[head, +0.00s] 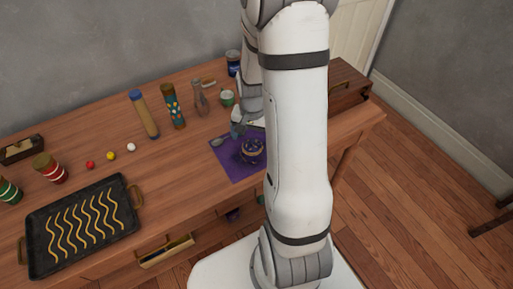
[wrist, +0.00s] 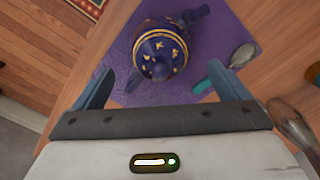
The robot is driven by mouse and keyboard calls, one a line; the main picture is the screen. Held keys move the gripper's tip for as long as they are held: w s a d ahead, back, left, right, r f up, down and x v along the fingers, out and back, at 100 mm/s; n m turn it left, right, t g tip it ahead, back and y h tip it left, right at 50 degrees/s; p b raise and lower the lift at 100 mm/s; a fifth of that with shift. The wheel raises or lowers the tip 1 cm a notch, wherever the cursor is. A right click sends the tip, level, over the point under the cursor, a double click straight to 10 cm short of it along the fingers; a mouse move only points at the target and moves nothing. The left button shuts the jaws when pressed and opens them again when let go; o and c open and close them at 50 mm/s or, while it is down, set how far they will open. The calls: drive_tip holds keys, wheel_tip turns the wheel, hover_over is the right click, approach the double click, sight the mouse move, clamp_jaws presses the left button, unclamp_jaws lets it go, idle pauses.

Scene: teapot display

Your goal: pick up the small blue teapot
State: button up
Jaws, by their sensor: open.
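The small blue teapot (head: 252,150) is dark blue with gold bands and stands on a purple cloth (head: 226,160) on the wooden table. In the wrist view the teapot (wrist: 157,48) is at the top centre, with its knobbed lid toward the camera and a part sticking out at upper right. My gripper (wrist: 160,82) is open, with one blue-grey finger on each side. The teapot is ahead of and between the fingers, and no contact shows. In the head view my arm hides part of the gripper, which is behind the teapot.
A spoon (wrist: 243,54) with a teal handle lies on the cloth beside the right finger. Bottles (head: 174,107), a green cup (head: 227,98) and a blue can (head: 233,63) stand behind. A black tray (head: 38,262) is at left. Small balls (head: 110,156) lie mid-table.

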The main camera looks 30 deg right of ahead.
sight(253, 148)
wheel_tip(253, 148, down, 4)
drive_tip(key=shift+s+a+r, duration=0.1)
drive_tip(key=shift+a+r, duration=0.05)
drive_tip(key=shift+r, duration=0.1)
drive_tip(key=c, duration=1.2)
